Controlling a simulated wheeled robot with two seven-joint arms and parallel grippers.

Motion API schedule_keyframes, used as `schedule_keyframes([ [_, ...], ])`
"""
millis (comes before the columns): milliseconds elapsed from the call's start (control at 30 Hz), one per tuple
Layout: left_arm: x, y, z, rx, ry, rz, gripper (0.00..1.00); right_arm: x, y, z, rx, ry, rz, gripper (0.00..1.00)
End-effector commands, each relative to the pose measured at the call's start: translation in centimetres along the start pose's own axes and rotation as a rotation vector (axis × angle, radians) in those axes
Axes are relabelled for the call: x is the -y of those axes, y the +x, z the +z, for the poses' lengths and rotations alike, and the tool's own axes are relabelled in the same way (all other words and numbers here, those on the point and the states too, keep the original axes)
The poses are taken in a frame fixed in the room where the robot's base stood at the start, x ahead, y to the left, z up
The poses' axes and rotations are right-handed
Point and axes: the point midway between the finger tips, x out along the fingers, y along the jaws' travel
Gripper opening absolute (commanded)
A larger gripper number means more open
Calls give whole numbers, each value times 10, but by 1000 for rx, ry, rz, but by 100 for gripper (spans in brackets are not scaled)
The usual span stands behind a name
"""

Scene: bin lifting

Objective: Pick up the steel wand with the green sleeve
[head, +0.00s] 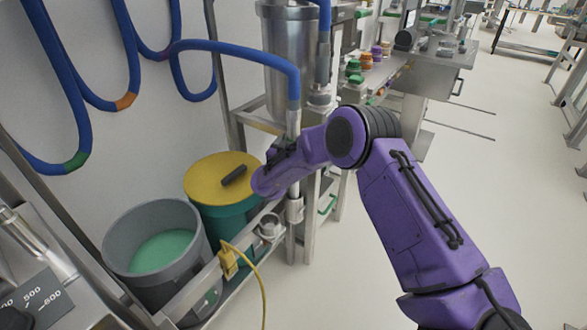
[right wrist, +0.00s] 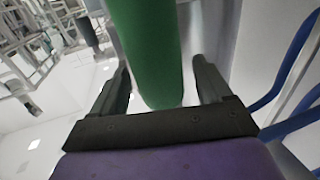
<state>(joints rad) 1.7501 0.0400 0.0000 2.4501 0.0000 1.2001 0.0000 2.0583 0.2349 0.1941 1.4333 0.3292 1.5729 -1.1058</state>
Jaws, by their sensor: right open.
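The green sleeve of the wand (right wrist: 150,50) stands between the two fingers of my right gripper (right wrist: 160,80) in the right wrist view. The fingers are open, one on each side of the sleeve, and I see gaps between them and it. In the head view a pale steel tube (head: 293,122) hangs upright below the end of a blue hose, and my right gripper (head: 276,152) is at it. My purple wrist hides part of the tube, and the green sleeve cannot be made out there. My left gripper is not in view.
A grey bin (head: 118,242) with green contents and a green bin with a yellow lid (head: 205,172) stand at the lower left. A steel tank (head: 288,60) is behind the tube. Blue hoses (head: 65,70) hang on the wall. The floor at right is clear.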

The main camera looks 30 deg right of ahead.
Motion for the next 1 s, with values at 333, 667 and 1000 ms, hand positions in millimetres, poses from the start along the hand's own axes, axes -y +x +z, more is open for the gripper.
schedule_keyframes([
  [333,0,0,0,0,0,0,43,0,7,0,0,-1,-2,59],
  [667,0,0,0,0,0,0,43,0,7,0,-1,0,-2,12],
  [1000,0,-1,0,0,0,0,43,1,7,-32,-3,4,-3,12],
])
